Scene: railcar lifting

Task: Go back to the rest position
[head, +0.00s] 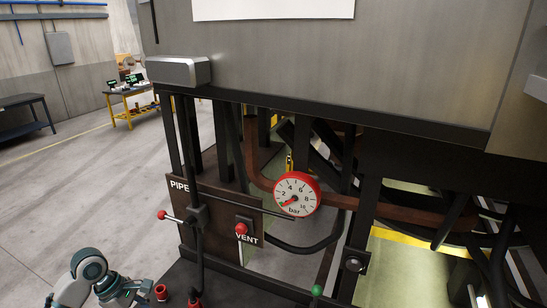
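Part of my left arm (92,272), grey with teal rings, shows at the bottom left of the head view. I make out no gripper fingers on it. My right arm and its gripper do not show clearly. The panel in front carries a red-rimmed round pressure gauge (297,194) marked bar, its pointer towards the low end of the scale. A red-knobbed lever (162,215) sticks out to the left below the label PIPE. A red-topped lever (241,230) stands upright at the label VENT.
A large grey railcar body (360,60) overhangs the front, with dark beams and pipes below. Red-capped parts (161,292) sit near my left arm. A green knob (317,290) is at the bottom. A yellow-legged table (128,105) and dark bench (25,101) stand beyond open floor.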

